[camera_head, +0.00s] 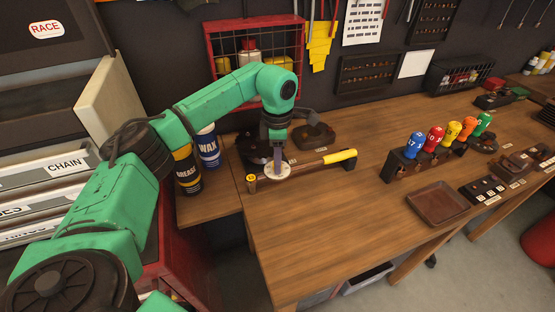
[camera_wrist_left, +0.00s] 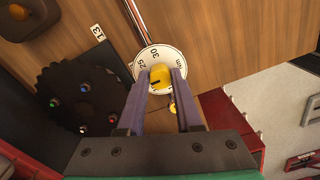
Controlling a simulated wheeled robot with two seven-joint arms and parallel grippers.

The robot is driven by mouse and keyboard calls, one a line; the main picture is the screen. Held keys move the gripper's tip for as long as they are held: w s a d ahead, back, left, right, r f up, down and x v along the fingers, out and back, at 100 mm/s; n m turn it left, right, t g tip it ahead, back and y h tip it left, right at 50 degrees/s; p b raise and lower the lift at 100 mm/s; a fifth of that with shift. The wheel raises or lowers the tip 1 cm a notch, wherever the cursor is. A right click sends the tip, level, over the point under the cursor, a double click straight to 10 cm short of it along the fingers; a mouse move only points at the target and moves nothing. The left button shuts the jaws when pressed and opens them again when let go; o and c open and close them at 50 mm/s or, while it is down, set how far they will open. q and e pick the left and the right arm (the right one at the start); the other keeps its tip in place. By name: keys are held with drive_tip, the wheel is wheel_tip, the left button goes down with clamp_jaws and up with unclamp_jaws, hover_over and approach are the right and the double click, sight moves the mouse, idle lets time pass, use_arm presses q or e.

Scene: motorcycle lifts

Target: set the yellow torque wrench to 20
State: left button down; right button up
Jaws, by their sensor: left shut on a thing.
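The torque wrench (camera_head: 312,166) lies on the bench near its left edge, its yellow grip (camera_head: 341,156) to the right and its round white dial (camera_head: 270,172) to the left. My left gripper (camera_head: 278,168) points down over the dial. In the left wrist view the white dial (camera_wrist_left: 147,57) carries printed marks, of which 30, 25 and Nm can be read. My left gripper (camera_wrist_left: 160,84) is shut on the yellow knob (camera_wrist_left: 160,76) at the dial's middle. A dark line shows on the knob; the exact setting is not clear. My right gripper is not in view.
A dark toothed disc (camera_wrist_left: 78,98) with coloured bolts lies beside the dial. Grease (camera_head: 186,170) and wax (camera_head: 208,147) cans stand to the left. A rack of numbered coloured handles (camera_head: 408,166) and a brown tray (camera_head: 438,203) are to the right. The front middle of the bench is clear.

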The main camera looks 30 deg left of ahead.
use_arm(q)
drive_tip(key=c, duration=0.6)
unclamp_jaws()
wheel_tip(320, 180, up, 8)
drive_tip(key=shift+w+f+b, duration=0.1)
drive_tip(key=shift+f+b, duration=0.05)
drive_tip(key=shift+b, duration=0.8)
wheel_tip(320, 180, up, 7)
drive_tip(key=shift+p, duration=0.8)
